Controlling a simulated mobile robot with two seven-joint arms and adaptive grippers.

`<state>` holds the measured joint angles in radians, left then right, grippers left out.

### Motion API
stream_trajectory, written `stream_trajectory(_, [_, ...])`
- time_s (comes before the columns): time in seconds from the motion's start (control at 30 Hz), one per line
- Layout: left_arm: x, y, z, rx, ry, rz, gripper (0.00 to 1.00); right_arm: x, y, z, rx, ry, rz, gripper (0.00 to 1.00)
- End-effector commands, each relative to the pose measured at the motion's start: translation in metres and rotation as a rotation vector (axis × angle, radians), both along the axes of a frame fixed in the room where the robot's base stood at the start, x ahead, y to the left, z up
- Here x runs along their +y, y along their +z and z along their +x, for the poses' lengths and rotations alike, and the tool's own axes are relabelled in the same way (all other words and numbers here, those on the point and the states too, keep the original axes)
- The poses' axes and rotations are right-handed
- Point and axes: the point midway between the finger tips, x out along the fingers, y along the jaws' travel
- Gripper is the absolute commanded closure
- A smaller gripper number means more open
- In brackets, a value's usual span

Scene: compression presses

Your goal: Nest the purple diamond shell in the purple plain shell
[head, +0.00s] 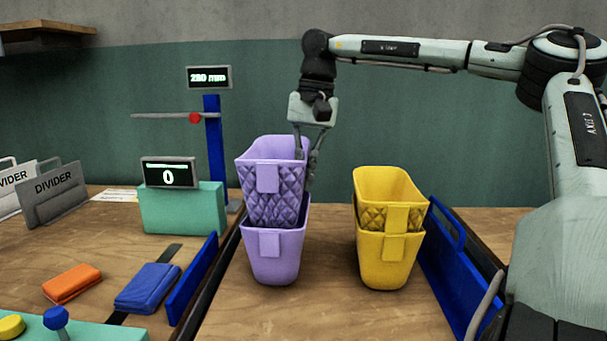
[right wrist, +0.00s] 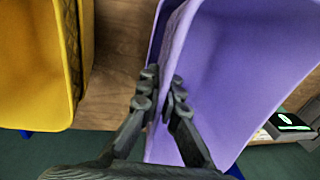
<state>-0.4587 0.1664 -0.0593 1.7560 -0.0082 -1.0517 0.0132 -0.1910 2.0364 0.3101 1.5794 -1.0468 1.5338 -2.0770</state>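The purple diamond shell (head: 285,203), with a quilted diamond pattern and a front tab, stands above the purple plain shell (head: 275,262). Its lower end is inside the plain shell's mouth, and most of its patterned wall shows above the rim. The plain shell is smooth and stands upright on the table. My right gripper (head: 307,172) reaches down from above at the diamond shell's right wall. In the right wrist view its fingers (right wrist: 162,100) are closed on the thin wall of the diamond shell (right wrist: 235,75). My left gripper is not in view.
A nested yellow pair, diamond shell (head: 372,215) in plain shell (head: 385,262), stands to the right. Blue side rails (head: 192,280) (head: 445,262) flank the work area. A post with displays (head: 213,140) stands back left. Free table lies between the stacks.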

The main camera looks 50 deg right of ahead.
Motion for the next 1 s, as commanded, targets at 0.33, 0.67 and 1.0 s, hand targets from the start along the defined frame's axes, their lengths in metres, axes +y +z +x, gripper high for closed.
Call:
stream_trajectory(0.33, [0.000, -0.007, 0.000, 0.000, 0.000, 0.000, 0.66, 0.000, -0.015, 0.000, 0.001, 0.000, 0.000, 1.00])
stream_trajectory(0.67, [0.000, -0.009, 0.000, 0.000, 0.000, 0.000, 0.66, 0.000, -0.022, 0.000, 0.000, 0.000, 0.000, 1.00])
stream_trajectory(1.0, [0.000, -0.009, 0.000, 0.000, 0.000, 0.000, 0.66, 0.000, -0.021, 0.000, 0.000, 0.000, 0.000, 1.00])
